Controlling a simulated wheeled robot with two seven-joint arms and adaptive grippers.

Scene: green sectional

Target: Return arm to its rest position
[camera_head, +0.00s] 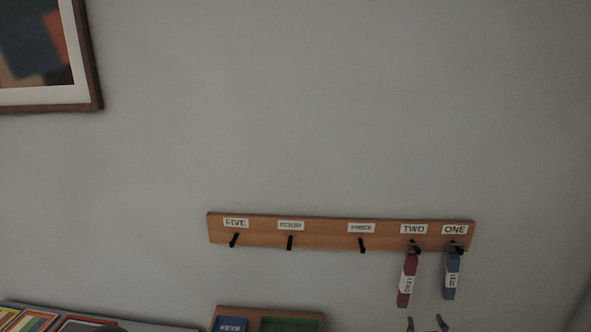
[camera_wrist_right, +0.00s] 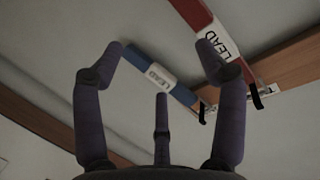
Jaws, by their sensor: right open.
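My right gripper (camera_head: 427,324) shows only as two fingertips at the bottom edge of the head view, below the hanging leads. In the right wrist view its fingers (camera_wrist_right: 160,55) are spread apart and hold nothing. A blue lead (camera_head: 452,278) with a white LEAD label hangs from the peg marked ONE. It also shows beyond the open fingers in the right wrist view (camera_wrist_right: 136,62). A red lead (camera_head: 406,272) hangs from the peg marked TWO and shows in the right wrist view (camera_wrist_right: 192,12). My left gripper is not in view.
The wooden peg rack (camera_head: 325,235) is on the grey wall; its pegs marked THREE, FOUR and FIVE are bare. A wooden tray (camera_head: 265,311) with blue and green parts is below it. Coloured books (camera_head: 30,320) lie at lower left. A framed picture (camera_head: 93,60) hangs upper left.

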